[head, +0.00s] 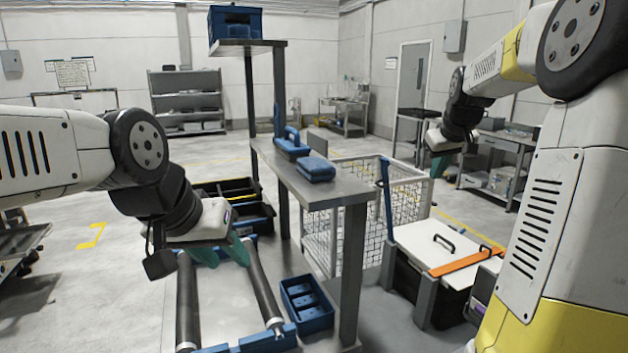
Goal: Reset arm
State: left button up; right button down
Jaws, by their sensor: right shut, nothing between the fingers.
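My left gripper (215,257) comes in from the left and hangs over the far end of a low roller frame. Its teal fingers point down and look apart, with nothing seen between them. The frame behind partly blurs their outline. My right gripper (440,166) is farther off at the upper right, under a raised, bent arm. Its teal fingers are shut and empty, in the air beyond the wire cage.
A steel shelf stand (325,186) holds blue items (316,169) between the arms. Below it are a roller frame (262,285) and a blue crate (306,306). A wire cage (408,192) and a white-lidded bin (432,238) stand right. Open floor lies behind.

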jog(key=s+a+r+y, duration=0.1)
jog(key=s+a+r, duration=0.1)
jog(key=s+a, duration=1)
jog(key=s+a+f, duration=0.2)
jog(key=s+f, duration=0.1)
jog(key=s, duration=0.6)
jog(key=s+a+f+m+y, duration=0.1)
jog(key=s+a+f, duration=0.2)
jog(key=s, duration=0.5)
jog(key=shift+s+f+m+y, duration=0.2)
jog(key=shift+s+m+y, duration=0.1)
jog(key=shift+s, duration=0.1)
jog(key=shift+d, duration=0.1)
